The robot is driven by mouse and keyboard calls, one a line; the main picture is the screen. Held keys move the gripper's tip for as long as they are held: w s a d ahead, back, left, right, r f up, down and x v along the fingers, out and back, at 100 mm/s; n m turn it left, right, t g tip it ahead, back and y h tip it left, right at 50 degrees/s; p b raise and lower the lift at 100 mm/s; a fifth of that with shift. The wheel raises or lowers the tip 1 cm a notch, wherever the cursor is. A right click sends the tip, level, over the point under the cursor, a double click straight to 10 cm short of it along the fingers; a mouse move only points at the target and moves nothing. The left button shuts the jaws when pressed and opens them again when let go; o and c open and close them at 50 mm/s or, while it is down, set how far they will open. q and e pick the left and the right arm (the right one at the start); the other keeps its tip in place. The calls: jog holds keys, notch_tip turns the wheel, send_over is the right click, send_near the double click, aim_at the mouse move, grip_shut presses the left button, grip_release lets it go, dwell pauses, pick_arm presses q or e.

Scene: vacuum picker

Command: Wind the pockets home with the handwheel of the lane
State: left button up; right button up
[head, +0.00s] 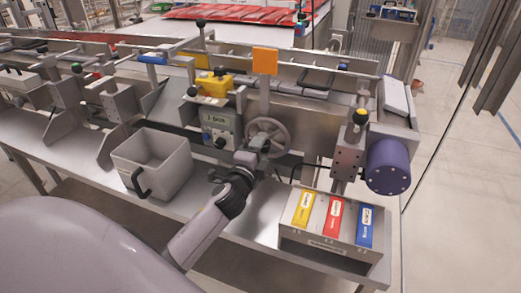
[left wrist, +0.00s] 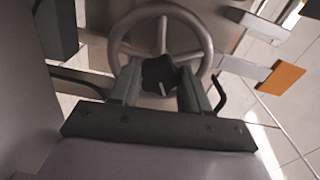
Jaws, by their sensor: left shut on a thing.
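The grey spoked handwheel (head: 287,136) stands upright on the front of the lane, right of the small control panel (head: 221,132). My left gripper (head: 254,150) is at its lower left side. In the left wrist view the handwheel (left wrist: 208,45) lies just beyond the fingers. There my left gripper (left wrist: 161,84) is shut on a dark knob (left wrist: 158,72) with a pale mark, in front of the wheel's lower rim. How the knob joins the wheel is hidden. The pockets cannot be made out clearly. My right gripper is not in view.
An orange plate (head: 265,61) stands above the handwheel. A grey bin (head: 178,177) with a black handle is left of my arm. A box with yellow, red and blue labels (head: 306,226) sits at the right front. A purple motor (head: 388,166) sticks out at the right.

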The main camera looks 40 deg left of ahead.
pick_arm(q)
jog(key=n+p, duration=0.2)
jog(key=n, duration=0.9)
jog(key=shift+n, duration=0.4)
dwell(0.3)
jog(key=o, duration=1.1)
jog(key=shift+c, duration=0.2)
jog(key=shift+s, duration=0.15)
